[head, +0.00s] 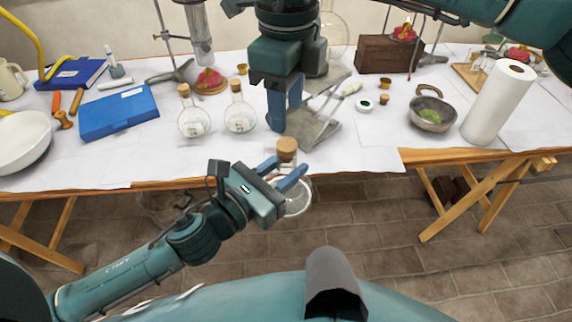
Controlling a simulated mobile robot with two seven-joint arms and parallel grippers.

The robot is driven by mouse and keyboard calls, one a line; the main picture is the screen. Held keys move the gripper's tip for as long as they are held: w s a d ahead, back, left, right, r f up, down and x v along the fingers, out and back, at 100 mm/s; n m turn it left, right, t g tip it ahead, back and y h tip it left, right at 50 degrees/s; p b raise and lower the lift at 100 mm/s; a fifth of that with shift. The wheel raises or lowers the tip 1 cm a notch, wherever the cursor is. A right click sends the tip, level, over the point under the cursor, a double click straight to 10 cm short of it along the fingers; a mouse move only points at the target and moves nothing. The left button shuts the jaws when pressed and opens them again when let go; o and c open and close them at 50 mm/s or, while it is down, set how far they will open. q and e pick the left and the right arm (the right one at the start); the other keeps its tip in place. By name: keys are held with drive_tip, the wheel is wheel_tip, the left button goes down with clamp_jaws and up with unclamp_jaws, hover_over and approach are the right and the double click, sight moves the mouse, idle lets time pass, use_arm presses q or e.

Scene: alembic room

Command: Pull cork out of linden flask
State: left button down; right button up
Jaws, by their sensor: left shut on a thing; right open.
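My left gripper (283,174) is shut on the neck of a round glass flask (299,200) and holds it in front of the table's front edge. A cork (287,147) sits in the top of this flask, above the fingers. My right gripper (284,117) is open, points down and is above and behind the cork, apart from it. Two more corked round flasks, a left one (193,124) and a right one (240,119), stand on the table. No label reads clearly, so I cannot tell by name which flask is linden.
A metal stand (312,128) is behind my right gripper. A blue box (118,112) and a white bowl (22,143) are at left. The white tabletop (360,155) is bare near the front middle.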

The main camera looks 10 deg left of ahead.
sight(287, 144)
drive_tip(key=shift+f, duration=3.45)
clamp_jaws()
drive_tip(key=shift+r, duration=0.5)
drive_tip(key=shift+r, duration=1.8)
drive_tip(key=shift+d, duration=0.1)
